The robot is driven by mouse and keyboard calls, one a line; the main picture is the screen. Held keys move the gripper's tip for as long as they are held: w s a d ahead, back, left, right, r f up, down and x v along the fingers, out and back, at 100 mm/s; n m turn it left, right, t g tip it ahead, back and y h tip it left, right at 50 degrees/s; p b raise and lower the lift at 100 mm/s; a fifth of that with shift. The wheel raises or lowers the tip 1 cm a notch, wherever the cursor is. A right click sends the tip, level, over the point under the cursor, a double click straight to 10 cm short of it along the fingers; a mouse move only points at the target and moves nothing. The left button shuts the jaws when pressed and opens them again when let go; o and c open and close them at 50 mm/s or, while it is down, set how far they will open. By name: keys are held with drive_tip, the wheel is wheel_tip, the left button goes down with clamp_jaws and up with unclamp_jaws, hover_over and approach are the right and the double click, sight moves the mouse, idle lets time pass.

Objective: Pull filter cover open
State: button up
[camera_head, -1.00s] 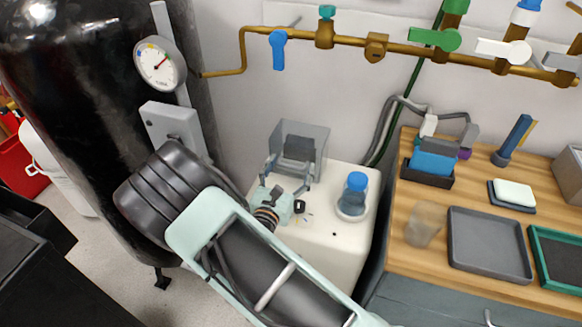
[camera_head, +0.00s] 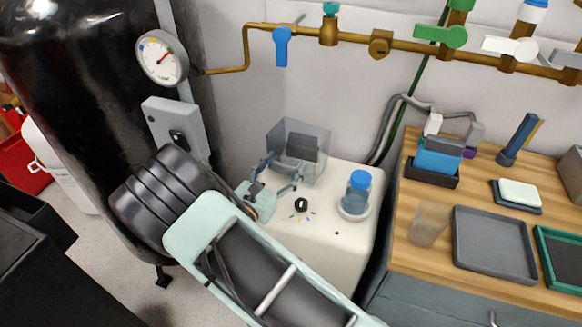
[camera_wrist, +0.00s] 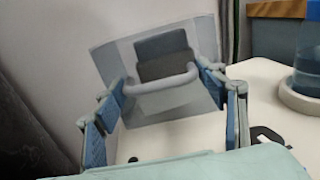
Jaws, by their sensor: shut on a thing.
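The filter cover (camera_head: 313,163) is a clear grey box with a dark block (camera_head: 302,147) behind or inside it. It stands at the back of the white cabinet (camera_head: 338,265), against the wall. In the wrist view the cover (camera_wrist: 196,101) is tilted in the picture and has a light grey bar handle (camera_wrist: 162,85) across its front. My gripper (camera_head: 282,172) is at the cover's front. In the wrist view its blue-grey fingers (camera_wrist: 165,90) are at the two ends of the handle, shut on it. The exact contact is hard to see.
A blue-capped bottle (camera_head: 357,192) stands on a round base to the right. A black knob (camera_head: 301,204) is on the cabinet top. A gauge (camera_head: 162,58) and grey switch box (camera_head: 175,128) are left. Brass pipes (camera_head: 350,37) run above.

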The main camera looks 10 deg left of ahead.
sight(274, 163)
drive_tip(key=shift+s+a+r+m+g+h+b, duration=0.1)
drive_tip(key=shift+a+m+g+h+b, duration=0.8)
drive_tip(key=shift+a+m+h+b, duration=0.7)
drive_tip(key=shift+a+h+p, duration=0.1)
drive_tip(key=shift+h+p, duration=0.3)
drive_tip(key=shift+p, duration=0.1)
drive_tip(key=o, duration=1.4)
drive_tip(key=shift+n, duration=0.3)
